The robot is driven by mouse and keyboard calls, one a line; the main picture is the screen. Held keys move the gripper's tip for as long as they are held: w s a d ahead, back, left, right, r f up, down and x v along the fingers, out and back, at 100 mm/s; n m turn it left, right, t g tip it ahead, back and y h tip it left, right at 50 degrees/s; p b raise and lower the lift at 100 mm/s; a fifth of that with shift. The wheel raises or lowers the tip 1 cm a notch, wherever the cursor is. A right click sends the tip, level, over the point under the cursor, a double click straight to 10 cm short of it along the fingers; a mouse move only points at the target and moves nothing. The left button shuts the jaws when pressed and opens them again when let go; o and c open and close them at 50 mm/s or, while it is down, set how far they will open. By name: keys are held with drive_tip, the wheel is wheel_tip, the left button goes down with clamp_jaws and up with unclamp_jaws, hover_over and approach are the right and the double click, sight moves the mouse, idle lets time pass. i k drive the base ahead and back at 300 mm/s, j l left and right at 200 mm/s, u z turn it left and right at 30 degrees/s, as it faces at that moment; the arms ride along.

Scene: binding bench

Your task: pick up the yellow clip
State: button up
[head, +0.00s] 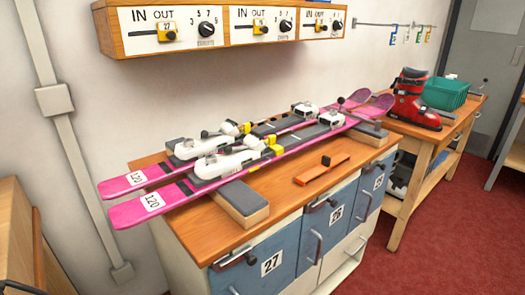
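A small yellow clip (428,34) hangs at the right end of a row of small hanging clips on the wall rail (375,24), at the upper right. Next to it hang a green clip (418,35) and, further left, a blue clip (393,36). They are small in the picture, so their exact shape is hard to tell. Yellow parts also show on the ski bindings (215,155). My gripper is not in view.
Two pink skis (150,203) lie on supports across the wooden bench (285,205), with numbered blue drawers (262,262) below. A red ski boot (410,100) and a green bin (445,94) stand on the second bench, below the rail. Red floor is clear at lower right.

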sight(271, 140)
drive_tip(key=j+z, duration=0.15)
drive_tip(key=i+l, duration=0.15)
drive_tip(key=l, duration=0.2)
drive_tip(key=i+l, duration=0.2)
drive_tip(key=l, duration=0.2)
drive_tip(key=i+l, duration=0.15)
drive_tip(key=l, duration=0.2)
drive_tip(key=i+l, duration=0.2)
drive_tip(key=l, duration=0.2)
drive_tip(key=i+l, duration=0.15)
drive_tip(key=l, duration=0.2)
drive_tip(key=i+l, duration=0.15)
drive_tip(key=l, duration=0.2)
drive_tip(key=i+l, duration=0.2)
drive_tip(key=l, duration=0.2)
drive_tip(key=i+l, duration=0.15)
drive_tip(key=l, duration=0.2)
drive_tip(key=i+l+u, duration=0.1)
drive_tip(key=l+u, duration=0.15)
drive_tip(key=u, duration=0.25)
drive_tip(key=l+u, duration=0.3)
drive_tip(key=u, duration=0.2)
drive_tip(key=i+u, duration=0.15)
drive_tip(key=u, duration=0.2)
drive_tip(key=i, duration=0.9)
